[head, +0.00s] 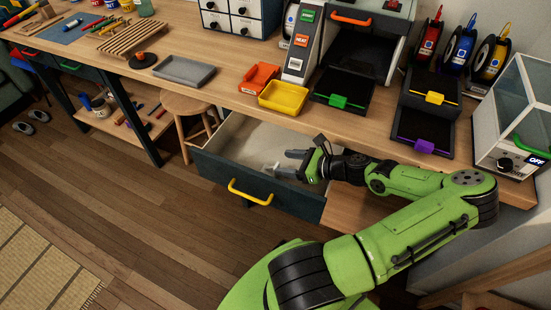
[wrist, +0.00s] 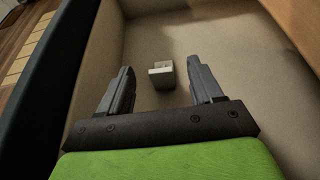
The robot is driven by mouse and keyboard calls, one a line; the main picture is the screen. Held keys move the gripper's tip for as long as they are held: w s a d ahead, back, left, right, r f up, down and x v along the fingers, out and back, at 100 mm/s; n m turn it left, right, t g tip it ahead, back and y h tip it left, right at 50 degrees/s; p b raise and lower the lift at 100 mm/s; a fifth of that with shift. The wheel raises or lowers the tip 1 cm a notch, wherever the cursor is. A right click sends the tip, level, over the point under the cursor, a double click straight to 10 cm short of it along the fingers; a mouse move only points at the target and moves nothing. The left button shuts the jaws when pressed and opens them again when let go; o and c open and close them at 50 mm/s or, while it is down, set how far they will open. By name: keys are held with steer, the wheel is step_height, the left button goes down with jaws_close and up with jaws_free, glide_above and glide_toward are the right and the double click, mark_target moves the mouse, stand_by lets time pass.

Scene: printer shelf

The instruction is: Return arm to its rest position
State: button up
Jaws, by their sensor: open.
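My gripper (head: 291,163) is at the end of my green arm, over the open drawer (head: 208,158) with the yellow handle under the workbench. In the wrist view my gripper (wrist: 160,92) is open, its two grey fingers apart with nothing held between them. A small pale block-like object (wrist: 161,75) lies on the drawer floor, just beyond and between the fingertips. In the head view a small pale object (head: 272,169) shows beside the fingers. My arm reaches in from the lower right and hides the right part of the drawer.
The workbench top (head: 218,98) is just above and behind my gripper. On it stand an orange bin (head: 258,77), a yellow bin (head: 283,97), a printer (head: 365,45) and a white glass-sided box (head: 515,115). A wooden stool (head: 187,112) stands left of the drawer. The floor (head: 130,200) in front is clear.

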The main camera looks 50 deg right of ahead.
steer(key=shift+v, duration=0.95)
steer(key=shift+r, duration=0.1)
steer(key=shift+r, duration=0.1)
